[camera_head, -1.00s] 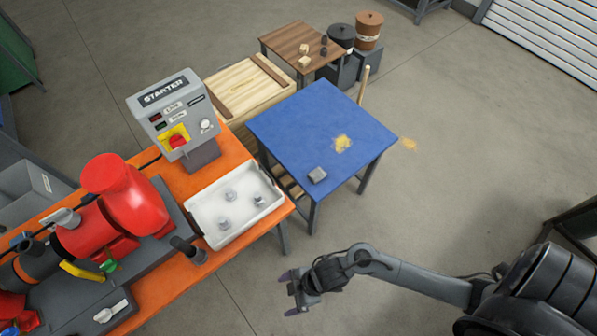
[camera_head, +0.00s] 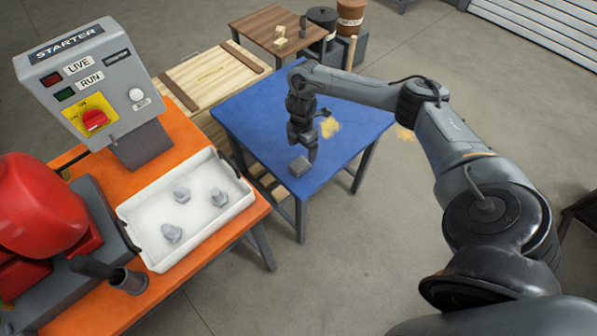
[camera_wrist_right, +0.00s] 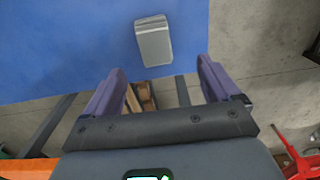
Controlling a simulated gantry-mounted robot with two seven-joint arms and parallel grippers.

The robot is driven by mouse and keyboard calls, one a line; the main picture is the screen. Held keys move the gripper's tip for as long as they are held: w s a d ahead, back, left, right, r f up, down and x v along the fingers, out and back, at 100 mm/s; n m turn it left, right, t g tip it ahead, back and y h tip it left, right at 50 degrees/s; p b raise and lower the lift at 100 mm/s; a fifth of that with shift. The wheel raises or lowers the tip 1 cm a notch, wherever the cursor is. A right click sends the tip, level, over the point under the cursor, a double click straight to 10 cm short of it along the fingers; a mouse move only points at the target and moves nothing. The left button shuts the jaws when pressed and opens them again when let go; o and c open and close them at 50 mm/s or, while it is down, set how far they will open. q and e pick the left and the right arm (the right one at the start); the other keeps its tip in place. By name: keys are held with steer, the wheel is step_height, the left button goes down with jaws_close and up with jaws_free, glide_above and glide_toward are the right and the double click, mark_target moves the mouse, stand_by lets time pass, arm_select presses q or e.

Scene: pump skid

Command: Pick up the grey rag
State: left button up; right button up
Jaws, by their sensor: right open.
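The grey rag (camera_head: 299,166) is a small folded grey block lying on the blue table (camera_head: 240,108), near its front edge. In the right wrist view the rag (camera_wrist_right: 154,42) lies ahead of the fingertips and centred a little left of the middle between them. My left gripper is not in view.
An orange bench (camera_head: 185,136) at left carries a white tray (camera_head: 243,206) with metal fittings, a starter box (camera_head: 82,85) and a red pump (camera_head: 30,215). Yellow crumbs (camera_head: 330,127) lie on the blue table. A wooden crate (camera_head: 207,77) and brown table (camera_head: 268,30) stand behind.

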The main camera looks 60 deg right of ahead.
mark_target(301, 163)
steer(key=shift+w+f, duration=0.35)
step_height(301, 163, down, 4)
steer(key=shift+r+b, duration=0.1)
steer(key=shift+b, duration=0.45)
steer(key=shift+d+f, duration=0.1)
steer(key=shift+f, duration=0.5)
steer(key=shift+d+f+b, duration=0.1)
steer(key=shift+f+b, duration=0.75)
steer(key=shift+f, duration=1.5)
steer(key=c, duration=1.1)
steer(key=shift+o, duration=0.2)
steer(key=shift+r, duration=0.15)
